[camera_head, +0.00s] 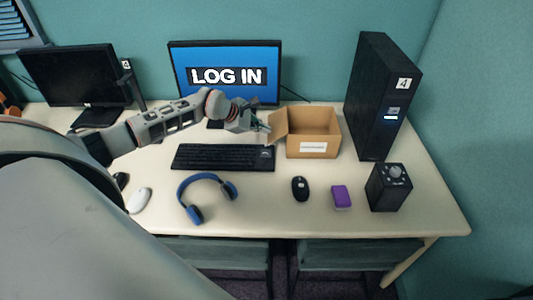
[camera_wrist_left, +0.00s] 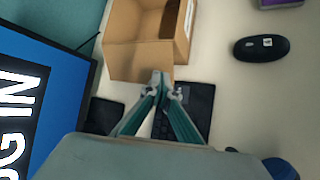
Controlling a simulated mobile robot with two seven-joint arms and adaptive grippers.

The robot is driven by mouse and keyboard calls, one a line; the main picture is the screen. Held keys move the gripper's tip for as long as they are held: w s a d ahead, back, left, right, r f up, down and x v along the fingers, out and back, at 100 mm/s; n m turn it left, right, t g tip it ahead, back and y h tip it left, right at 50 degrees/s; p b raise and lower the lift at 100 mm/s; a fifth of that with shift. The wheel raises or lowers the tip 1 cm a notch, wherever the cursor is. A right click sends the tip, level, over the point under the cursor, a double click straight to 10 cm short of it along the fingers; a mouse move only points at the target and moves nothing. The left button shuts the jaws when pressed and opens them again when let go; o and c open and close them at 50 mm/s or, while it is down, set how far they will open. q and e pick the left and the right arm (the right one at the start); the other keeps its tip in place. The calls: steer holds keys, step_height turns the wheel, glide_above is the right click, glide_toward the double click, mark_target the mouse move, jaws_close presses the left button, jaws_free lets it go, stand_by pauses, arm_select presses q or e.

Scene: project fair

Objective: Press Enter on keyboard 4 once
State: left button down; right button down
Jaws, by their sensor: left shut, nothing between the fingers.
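A black keyboard (camera_head: 222,158) lies on the desk in front of a monitor (camera_head: 226,72) that reads "LOG IN". I see no number on the keyboard itself; the tower beside the desk's right end bears a 4. My left gripper (camera_head: 266,127) is shut and empty, above the far right part of the keyboard and beside the open box. In the left wrist view its fingertips (camera_wrist_left: 162,78) meet in front of the box flap, with part of the keyboard (camera_wrist_left: 199,103) behind them. The fingers hide some of the keys there. My right gripper is not in view.
An open cardboard box (camera_head: 313,131) stands right of the keyboard, its flap leaning toward my gripper. A black tower (camera_head: 382,98), black speaker-like box (camera_head: 389,188), mouse (camera_head: 300,188), purple block (camera_head: 341,197) and blue headphones (camera_head: 207,178) are on the desk. The front middle is partly clear.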

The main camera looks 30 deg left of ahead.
arm_select(q)
steer(key=b, duration=0.6)
glide_toward(271, 151)
steer(key=w+f, duration=0.1)
steer(key=w, duration=0.1)
steer(key=w+d+f, duration=0.1)
steer(key=w, duration=0.1)
steer(key=shift+d+f, duration=0.1)
steer(key=shift+d, duration=0.1)
steer(key=shift+f, duration=0.35)
stand_by(0.4)
steer(key=shift+f, duration=0.5)
steer(key=shift+b, duration=0.3)
